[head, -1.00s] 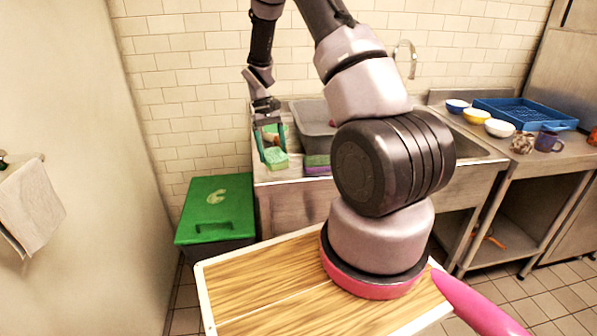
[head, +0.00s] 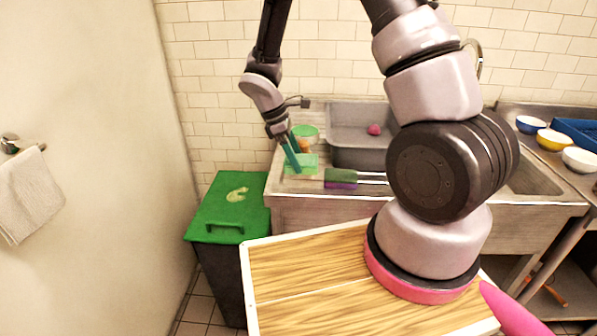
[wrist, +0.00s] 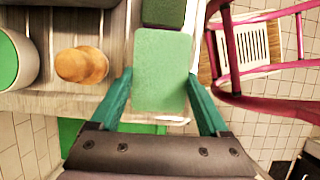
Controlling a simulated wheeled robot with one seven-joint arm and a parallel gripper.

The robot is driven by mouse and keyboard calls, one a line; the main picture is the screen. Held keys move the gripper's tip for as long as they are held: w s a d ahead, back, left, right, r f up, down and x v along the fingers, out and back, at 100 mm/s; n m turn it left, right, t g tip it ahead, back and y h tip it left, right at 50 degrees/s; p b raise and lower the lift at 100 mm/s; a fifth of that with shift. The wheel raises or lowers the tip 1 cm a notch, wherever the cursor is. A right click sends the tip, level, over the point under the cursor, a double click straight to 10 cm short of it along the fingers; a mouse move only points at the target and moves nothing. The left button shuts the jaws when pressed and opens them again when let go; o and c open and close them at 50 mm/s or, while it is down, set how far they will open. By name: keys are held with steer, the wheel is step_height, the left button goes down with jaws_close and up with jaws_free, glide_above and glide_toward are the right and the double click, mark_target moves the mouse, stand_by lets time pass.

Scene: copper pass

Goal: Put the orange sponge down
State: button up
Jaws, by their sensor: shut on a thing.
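My gripper (head: 293,153) is at the left end of the steel sink counter, pointing down. In the wrist view its teal fingers (wrist: 160,78) are shut on a light green sponge (wrist: 162,55), one finger at each side edge. In the head view this green sponge (head: 301,168) is low at the counter's left part; I cannot tell whether it touches the surface. No face of it that I see is orange. A dark green and purple sponge (head: 341,178) lies just right of it and also shows in the wrist view (wrist: 163,12).
A rounded orange-brown thing (wrist: 82,65) and a white container with green inside (wrist: 12,60) stand beside the sponge. A grey tub (head: 355,153) with a pink thing (head: 374,130) is behind. A green-lidded bin (head: 232,205) stands left of the counter (head: 315,210).

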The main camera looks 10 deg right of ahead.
steer(key=shift+f, duration=2.2)
steer(key=shift+f, duration=0.15)
steer(key=o, duration=1.2)
steer(key=shift+c, duration=0.2)
steer(key=v, duration=1.2)
step_height(320, 180, up, 16)
steer(key=m+t+y, duration=0.2)
steer(key=m+y, duration=0.1)
steer(key=m, duration=0.5)
glide_above(306, 163)
steer(key=s+d+r+m+t+y, duration=0.1)
steer(key=s+d+r+m+t, duration=0.1)
steer(key=s+r+m, duration=0.3)
steer(key=s+d+r+m+t+y, duration=0.2)
steer(key=s+d+r+m+t, duration=0.1)
steer(key=s+r, duration=0.4)
steer(key=shift+r+m+t, duration=0.2)
steer(key=shift+m+t, duration=0.6)
steer(key=shift+m, duration=0.5)
